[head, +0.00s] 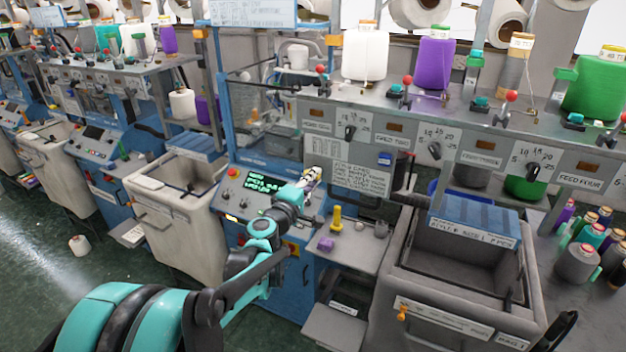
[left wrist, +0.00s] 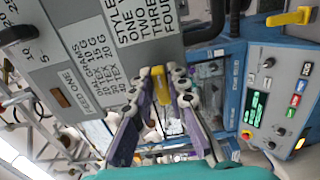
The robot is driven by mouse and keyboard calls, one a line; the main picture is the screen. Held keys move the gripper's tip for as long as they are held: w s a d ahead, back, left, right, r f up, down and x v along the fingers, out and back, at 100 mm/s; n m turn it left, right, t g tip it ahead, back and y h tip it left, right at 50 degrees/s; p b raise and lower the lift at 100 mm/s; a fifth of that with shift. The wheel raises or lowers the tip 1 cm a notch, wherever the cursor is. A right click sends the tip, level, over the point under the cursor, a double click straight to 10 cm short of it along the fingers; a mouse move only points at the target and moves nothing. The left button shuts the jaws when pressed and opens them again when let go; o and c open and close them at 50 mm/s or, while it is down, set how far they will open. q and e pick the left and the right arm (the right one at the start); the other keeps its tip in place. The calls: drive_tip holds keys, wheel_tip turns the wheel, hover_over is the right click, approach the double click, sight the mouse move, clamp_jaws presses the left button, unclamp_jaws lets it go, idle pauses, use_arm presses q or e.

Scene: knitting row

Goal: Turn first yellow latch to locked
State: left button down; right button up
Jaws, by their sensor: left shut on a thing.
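My left gripper (head: 311,179) reaches in from the left to the front of the blue machine, between its control panel and the grey instruction plate. In the left wrist view its purple and white fingers (left wrist: 163,84) are shut on a yellow latch (left wrist: 158,86). The latch shows as a short yellow bar between the fingertips, beside the lettered plate. The fingers hide its sides, and I cannot read its lock position. A second yellow latch (left wrist: 290,17) shows at the upper right of the wrist view. My right gripper is not in view.
The control panel (head: 262,187) with its green display is close to my left gripper. The lettered plate (left wrist: 130,30) stands beside the fingers. A grey bin (head: 455,318) stands to the right.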

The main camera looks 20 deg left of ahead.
use_arm(q)
drive_tip(key=c, duration=1.5)
unclamp_jaws()
drive_tip(key=shift+s, duration=0.1)
drive_tip(key=s, duration=1.2)
drive_tip(key=shift+a, duration=0.15)
drive_tip(key=shift+w, duration=0.1)
